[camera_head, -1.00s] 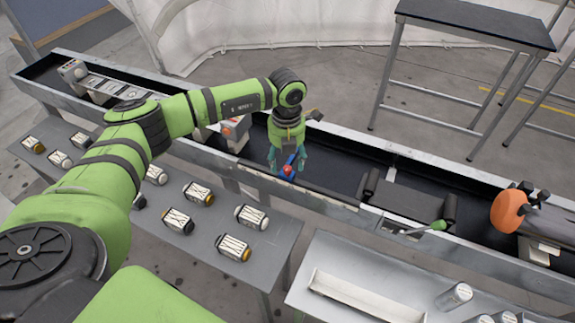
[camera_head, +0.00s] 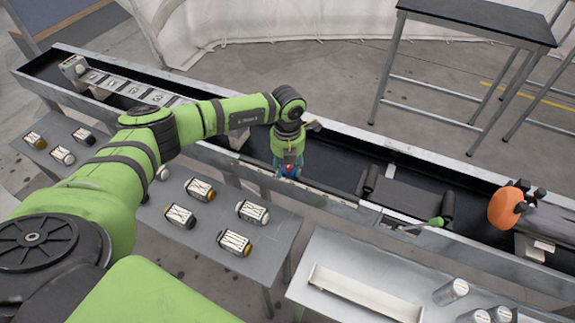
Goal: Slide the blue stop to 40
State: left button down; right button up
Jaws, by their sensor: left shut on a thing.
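The blue stop (camera_head: 291,173) sits at the front rail of the long conveyor trough (camera_head: 330,190), with a red part showing on it. My left gripper (camera_head: 288,172) reaches down over the rail and is shut on the stop, its fingers hiding most of it. The scale and its numbers, including 40, cannot be read at this size. My right gripper does not show.
A grey table (camera_head: 215,215) with several labelled cylinders stands in front of the trough. A second table (camera_head: 330,255) holds a white tray (camera_head: 362,296). A roller unit (camera_head: 408,196), green-tipped lever (camera_head: 436,222) and orange disc (camera_head: 507,208) lie right along the trough.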

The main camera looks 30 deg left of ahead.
aim_at(347, 197)
pick_arm(q)
jog(key=d+b, duration=0.1)
jog(key=d, duration=0.4)
jog(key=d+b, duration=0.2)
jog(key=d, duration=0.3)
jog(key=d+b, duration=0.2)
jog(key=d, duration=0.4)
jog(key=shift+w+d+f, duration=0.1)
jog(key=shift+w+f, duration=0.15)
jog(key=shift+w, duration=0.05)
jog(key=shift+d+r+b, duration=0.1)
jog(key=shift+d+b, duration=0.25)
jog(key=shift+d, duration=0.1)
jog(key=c, duration=0.8)
grip_release()
jog(key=shift+d, duration=0.1)
jog(key=shift+o, duration=0.2)
jog(key=shift+d+r, duration=0.1)
jog(key=shift+w+r, duration=0.15)
jog(key=shift+w+r, duration=0.1)
jog(key=shift+r, duration=0.25)
notch_tip(347, 197, up, 11)
jog(key=shift+a, duration=0.25)
